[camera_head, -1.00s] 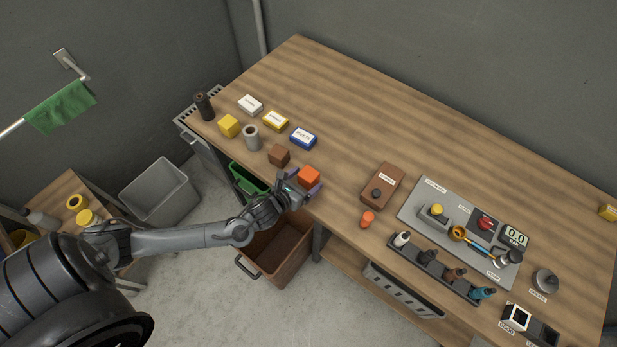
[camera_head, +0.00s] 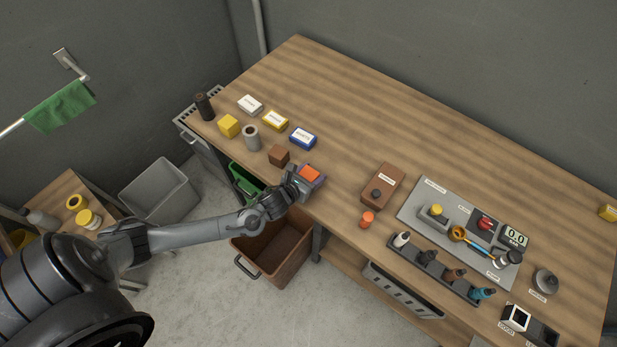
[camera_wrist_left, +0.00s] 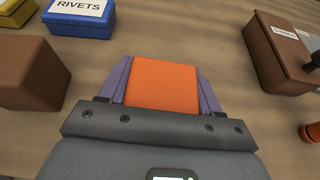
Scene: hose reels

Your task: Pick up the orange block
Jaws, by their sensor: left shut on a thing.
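The orange block (camera_head: 310,174) is at the table's near edge, right of a brown block. My left gripper (camera_head: 309,177) is around it, one finger on each side, and shut on it. In the left wrist view the orange block (camera_wrist_left: 163,84) sits between the two purple-grey fingers of the left gripper (camera_wrist_left: 163,90). Its lower part is hidden, so I cannot tell whether it still touches the table. My right gripper is not in view.
A brown block (camera_head: 279,155) and a blue RIVETS box (camera_head: 303,138) stand close on the left. A brown box (camera_head: 382,186) and an orange cylinder (camera_head: 367,219) stand to the right. A brown bin (camera_head: 275,252) is below the edge. The back of the table (camera_head: 400,125) is clear.

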